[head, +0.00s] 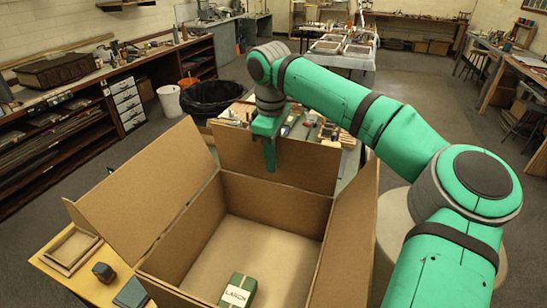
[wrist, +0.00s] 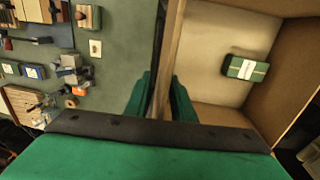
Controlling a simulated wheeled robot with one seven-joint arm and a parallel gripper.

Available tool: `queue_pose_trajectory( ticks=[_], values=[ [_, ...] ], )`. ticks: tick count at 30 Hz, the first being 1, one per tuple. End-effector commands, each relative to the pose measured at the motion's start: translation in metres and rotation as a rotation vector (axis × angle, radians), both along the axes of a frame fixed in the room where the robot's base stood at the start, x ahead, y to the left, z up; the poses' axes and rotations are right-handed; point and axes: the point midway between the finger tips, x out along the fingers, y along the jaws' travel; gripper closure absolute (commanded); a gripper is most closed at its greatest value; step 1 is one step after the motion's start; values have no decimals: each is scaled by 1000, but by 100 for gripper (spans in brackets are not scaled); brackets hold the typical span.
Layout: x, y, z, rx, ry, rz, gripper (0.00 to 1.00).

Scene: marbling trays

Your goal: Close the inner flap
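An open cardboard box (head: 190,240) stands in front of me, with its left flap (head: 150,185), far flap (head: 310,165) and right flap (head: 350,235) showing. The far flap stands roughly upright. My gripper (head: 270,155) is at its top edge, with one green finger on the box side. In the wrist view, the fingers of my gripper (wrist: 161,100) are close together on either side of the flap's edge (wrist: 172,50), shut on it. The outer finger is hidden in the head view.
A table with small tools and blocks (wrist: 110,60) lies beyond the far flap. At the left, a wooden table holds a small frame (head: 70,250) and a dark block (head: 103,272). A black bin (head: 212,98) and a white bucket (head: 169,100) stand behind. Open floor lies right.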

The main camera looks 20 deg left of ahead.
Motion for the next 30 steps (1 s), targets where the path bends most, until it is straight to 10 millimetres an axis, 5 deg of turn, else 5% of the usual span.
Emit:
queue_pose_trajectory(
  ticks=[6,10,30],
  values=[
    [0,0,-1,0,0,0,77],
    [0,0,-1,0,0,0,100],
    [0,0,0,0,0,0,100]
  ],
)
